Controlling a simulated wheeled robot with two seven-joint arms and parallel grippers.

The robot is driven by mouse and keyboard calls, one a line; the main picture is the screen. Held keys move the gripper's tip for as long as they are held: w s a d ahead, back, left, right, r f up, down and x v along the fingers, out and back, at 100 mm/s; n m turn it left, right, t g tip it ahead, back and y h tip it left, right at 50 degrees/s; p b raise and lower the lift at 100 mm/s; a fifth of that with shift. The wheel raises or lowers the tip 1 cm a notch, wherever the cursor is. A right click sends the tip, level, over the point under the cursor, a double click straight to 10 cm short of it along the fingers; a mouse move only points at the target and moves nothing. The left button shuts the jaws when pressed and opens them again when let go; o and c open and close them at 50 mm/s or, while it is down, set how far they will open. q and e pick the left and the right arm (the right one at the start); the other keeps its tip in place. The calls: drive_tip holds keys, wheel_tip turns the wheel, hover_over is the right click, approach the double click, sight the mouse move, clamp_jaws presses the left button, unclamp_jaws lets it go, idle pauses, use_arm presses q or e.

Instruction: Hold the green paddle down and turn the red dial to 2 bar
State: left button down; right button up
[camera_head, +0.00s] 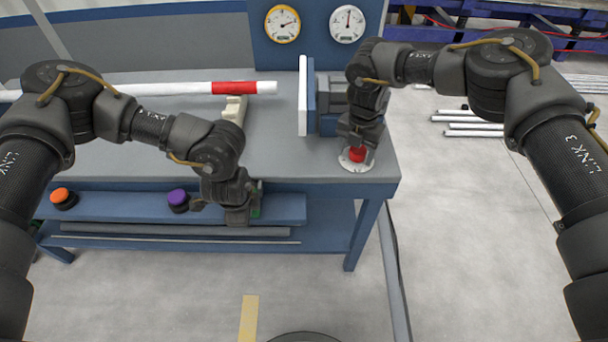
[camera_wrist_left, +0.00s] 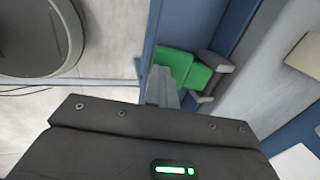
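The red dial (camera_head: 357,154) sits on a white round plate (camera_head: 350,165) at the bench's front right corner. My right gripper (camera_head: 357,143) points down at it from above and hides its top; its fingers cannot be made out clearly. The green paddle (camera_wrist_left: 172,63) shows in the left wrist view at my left gripper (camera_wrist_left: 185,85); only a sliver of it (camera_head: 256,212) shows in the head view. My left gripper is at the paddle, on the bench's front ledge; its finger gap is unclear. Two gauges, yellow-rimmed (camera_head: 283,24) and white-rimmed (camera_head: 347,24), are on the back panel.
A white pipe with a red band (camera_head: 234,88) rests on a cream support (camera_head: 233,110). A clamp-like block (camera_head: 325,105) stands left of my right gripper. Orange (camera_head: 62,197) and purple (camera_head: 178,199) knobs sit on the front ledge. Pipes lie on the floor at right.

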drive_tip(key=shift+d+r, duration=0.1)
drive_tip(key=shift+d, duration=0.05)
drive_tip(key=shift+d+r, duration=0.3)
drive_tip(key=shift+r, duration=0.1)
drive_tip(key=shift+w, duration=0.1)
drive_tip(key=c, duration=0.9)
